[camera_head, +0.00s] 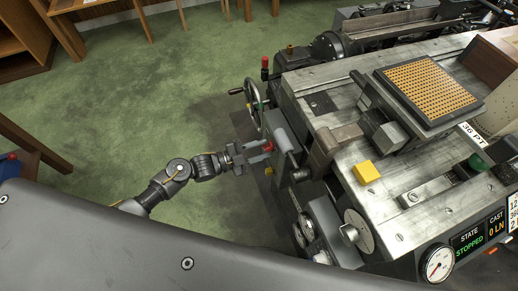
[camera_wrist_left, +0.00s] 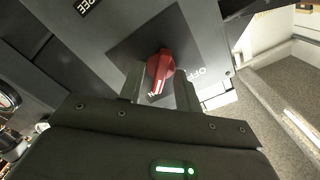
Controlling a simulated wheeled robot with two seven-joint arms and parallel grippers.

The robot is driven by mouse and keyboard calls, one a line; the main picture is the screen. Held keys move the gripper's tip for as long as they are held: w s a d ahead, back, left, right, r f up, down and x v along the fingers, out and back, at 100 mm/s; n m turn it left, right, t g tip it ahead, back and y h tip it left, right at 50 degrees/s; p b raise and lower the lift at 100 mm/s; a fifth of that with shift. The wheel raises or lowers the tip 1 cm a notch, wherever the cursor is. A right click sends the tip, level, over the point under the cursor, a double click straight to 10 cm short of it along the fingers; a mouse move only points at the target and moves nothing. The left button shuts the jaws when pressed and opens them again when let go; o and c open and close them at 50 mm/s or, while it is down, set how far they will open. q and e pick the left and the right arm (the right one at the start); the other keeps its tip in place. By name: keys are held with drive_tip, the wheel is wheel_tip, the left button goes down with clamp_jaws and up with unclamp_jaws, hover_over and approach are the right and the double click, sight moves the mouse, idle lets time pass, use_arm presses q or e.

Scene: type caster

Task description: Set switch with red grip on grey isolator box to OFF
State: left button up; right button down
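The grey isolator box (camera_head: 280,130) is on the near left side of the machine and fills the top of the left wrist view (camera_wrist_left: 205,35). Its red grip (camera_head: 268,146) sits on a dark plate; the left wrist view shows the grip (camera_wrist_left: 160,70) with its white line pointing down at a partly hidden label ending in N. The OFF label (camera_wrist_left: 199,72) is to the right of the grip. My left gripper (camera_head: 259,152) is at the box, open, with one finger on each side of the grip; contact is unclear. My right gripper is out of view.
The machine bed carries a yellow block (camera_head: 366,172) and a type case (camera_head: 428,88). The green floor (camera_head: 130,95) to the left is clear.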

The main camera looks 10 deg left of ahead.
use_arm(q)
drive_tip(key=shift+c, duration=0.2)
clamp_jaws()
